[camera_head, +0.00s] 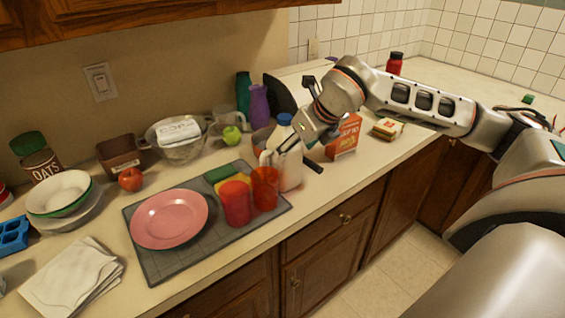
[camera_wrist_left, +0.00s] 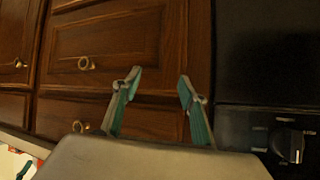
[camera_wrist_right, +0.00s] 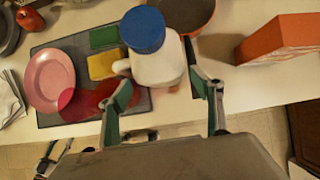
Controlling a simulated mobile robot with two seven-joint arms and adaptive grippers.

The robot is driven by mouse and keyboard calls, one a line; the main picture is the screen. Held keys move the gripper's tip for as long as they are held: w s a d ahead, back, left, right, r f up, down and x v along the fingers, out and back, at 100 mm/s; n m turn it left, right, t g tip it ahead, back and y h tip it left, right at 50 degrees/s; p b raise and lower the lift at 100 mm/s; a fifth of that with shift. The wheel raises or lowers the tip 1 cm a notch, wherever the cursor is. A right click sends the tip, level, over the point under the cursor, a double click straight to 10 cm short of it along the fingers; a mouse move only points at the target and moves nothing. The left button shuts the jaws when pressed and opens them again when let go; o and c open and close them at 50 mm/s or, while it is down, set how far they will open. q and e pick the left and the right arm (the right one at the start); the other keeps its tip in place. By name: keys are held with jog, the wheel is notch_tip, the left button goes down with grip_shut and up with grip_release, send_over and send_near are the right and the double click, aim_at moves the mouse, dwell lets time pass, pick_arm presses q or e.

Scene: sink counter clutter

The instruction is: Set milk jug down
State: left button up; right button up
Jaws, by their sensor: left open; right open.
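The milk jug (camera_head: 291,172) is white with a blue cap (camera_head: 284,119). It appears to stand on the counter by the right end of the grey mat, beside the red cups; its base is partly hidden. In the right wrist view the jug (camera_wrist_right: 158,70) is just beyond the fingertips. My right gripper (camera_wrist_right: 160,84) is open, with a finger to each side of the jug's near part; I cannot tell whether either touches it. My left gripper (camera_wrist_left: 160,77) is open and empty, facing wooden drawers.
The grey mat (camera_head: 160,268) holds a pink plate (camera_head: 169,219), red cups (camera_head: 236,203), and yellow and green sponges. A dark-handled item lies right of the jug. An orange box (camera_head: 344,136) and a sandwich (camera_head: 388,128) are farther right. A black stove panel (camera_wrist_left: 265,90) is beside the drawers.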

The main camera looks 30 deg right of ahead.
jog(key=shift+w+r+p+x, duration=0.15)
jog(key=shift+p+x, duration=0.1)
jog(key=shift+x, duration=1)
jog(key=shift+w+r+p+x, duration=0.1)
jog(key=shift+w+p+x, duration=0.15)
jog(key=shift+x, duration=1)
jog(key=shift+c, duration=0.3)
jog(key=c, duration=1.3)
jog(key=shift+w+r, duration=0.1)
jog(key=c, duration=0.5)
